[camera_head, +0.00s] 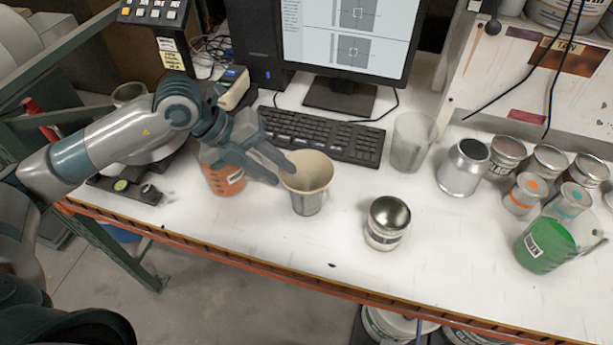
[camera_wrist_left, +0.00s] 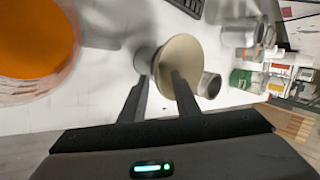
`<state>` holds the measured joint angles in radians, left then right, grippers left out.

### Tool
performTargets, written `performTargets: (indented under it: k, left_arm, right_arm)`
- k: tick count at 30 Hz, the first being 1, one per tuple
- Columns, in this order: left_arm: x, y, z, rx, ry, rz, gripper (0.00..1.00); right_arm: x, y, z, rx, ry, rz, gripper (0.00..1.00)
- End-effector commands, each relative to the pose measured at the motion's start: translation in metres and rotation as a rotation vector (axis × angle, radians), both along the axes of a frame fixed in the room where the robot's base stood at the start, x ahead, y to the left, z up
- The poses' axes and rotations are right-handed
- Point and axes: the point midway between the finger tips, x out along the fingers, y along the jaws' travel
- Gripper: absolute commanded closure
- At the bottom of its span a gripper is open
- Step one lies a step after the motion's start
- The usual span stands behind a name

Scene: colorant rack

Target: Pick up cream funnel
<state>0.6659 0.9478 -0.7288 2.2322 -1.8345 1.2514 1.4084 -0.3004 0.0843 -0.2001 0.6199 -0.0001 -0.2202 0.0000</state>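The cream funnel (camera_head: 308,172) sits upright, wide mouth up, in a grey metal cup (camera_head: 307,204) near the middle of the table. My left gripper (camera_head: 286,172) reaches in from the left, its fingertips at the funnel's left rim. In the left wrist view the funnel (camera_wrist_left: 181,62) lies just ahead of the left gripper (camera_wrist_left: 160,76). The fingers are apart, one over the mouth and one outside the left side, with the near rim between them. Whether they touch it I cannot tell. My right gripper is not in view.
An orange-filled container (camera_head: 223,178) stands close beside the left gripper. A keyboard (camera_head: 322,136) lies behind the funnel. Several cans crowd the far right. The table front (camera_head: 300,250) is clear.

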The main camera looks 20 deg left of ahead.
Motion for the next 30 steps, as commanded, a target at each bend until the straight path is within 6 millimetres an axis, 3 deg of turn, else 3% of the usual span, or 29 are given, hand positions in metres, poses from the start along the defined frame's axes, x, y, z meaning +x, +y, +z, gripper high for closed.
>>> performTargets:
  k: [7,10,11,24,30]
  left_arm:
    - [0.0,0.0,0.0,0.0,0.0,0.0,0.73]
    - [0.0,0.0,0.0,0.0,0.0,0.0,0.97]
    - [0.0,0.0,0.0,0.0,0.0,0.0,1.0]
    - [0.0,0.0,0.001,0.001,0.0,0.0,1.0]
    - [0.001,0.0,0.01,0.001,-0.002,0.0,1.0]
  right_arm:
    - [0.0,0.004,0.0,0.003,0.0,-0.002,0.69]
    - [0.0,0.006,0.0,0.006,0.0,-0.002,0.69]
    - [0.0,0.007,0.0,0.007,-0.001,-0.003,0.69]
    - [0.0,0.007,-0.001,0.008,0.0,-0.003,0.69]
    - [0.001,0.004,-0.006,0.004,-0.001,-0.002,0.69]
